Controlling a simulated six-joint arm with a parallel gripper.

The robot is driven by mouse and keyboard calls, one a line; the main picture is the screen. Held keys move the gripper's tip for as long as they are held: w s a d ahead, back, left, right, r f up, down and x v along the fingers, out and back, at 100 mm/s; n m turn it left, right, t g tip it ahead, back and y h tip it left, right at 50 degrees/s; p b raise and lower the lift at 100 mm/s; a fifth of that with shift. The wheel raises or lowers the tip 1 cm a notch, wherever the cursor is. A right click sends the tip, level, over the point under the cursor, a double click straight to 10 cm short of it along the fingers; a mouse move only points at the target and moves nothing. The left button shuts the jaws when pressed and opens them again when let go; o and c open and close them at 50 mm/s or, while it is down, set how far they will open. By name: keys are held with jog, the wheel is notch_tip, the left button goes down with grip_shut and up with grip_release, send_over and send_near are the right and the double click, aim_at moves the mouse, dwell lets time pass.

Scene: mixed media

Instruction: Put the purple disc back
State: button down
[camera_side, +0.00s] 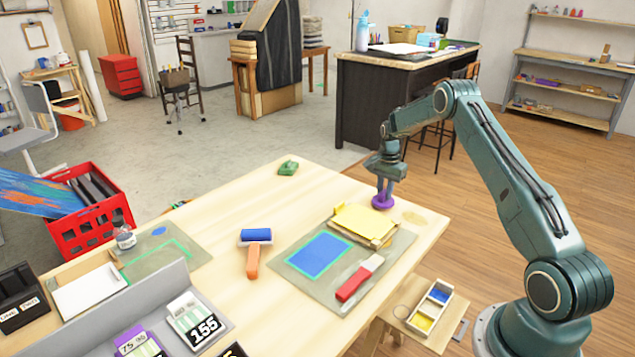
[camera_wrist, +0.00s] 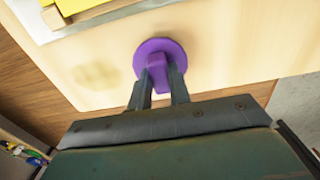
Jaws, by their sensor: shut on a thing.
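The purple disc (camera_side: 382,202) is at the right edge region of the wooden table, beside the yellow-topped block. My gripper (camera_side: 386,188) points down over it. In the wrist view the purple disc (camera_wrist: 160,52) shows a raised purple grip in its middle, and my gripper's two fingers (camera_wrist: 159,80) are shut on that grip. The disc is at or just above the tabletop; I cannot tell whether it touches. A faint round tan mark (camera_side: 413,218) lies on the table just right of the disc, and it also shows in the wrist view (camera_wrist: 96,76).
A yellow stack on a wooden frame (camera_side: 362,224) stands close to the disc, on a grey-green mat (camera_side: 310,290). The mat also holds a blue patch (camera_side: 320,255) and a red-handled scraper (camera_side: 360,278). A blue roller with orange handle (camera_side: 254,250) lies farther left. The table's right edge is near.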

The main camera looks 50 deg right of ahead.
aim_at(384, 192)
jog(key=shift+f, duration=0.45)
jog(key=c, duration=1.1)
grip_release()
jog(key=shift+c, duration=0.2)
jog(key=c, duration=0.3)
jog(key=shift+r, duration=4.45)
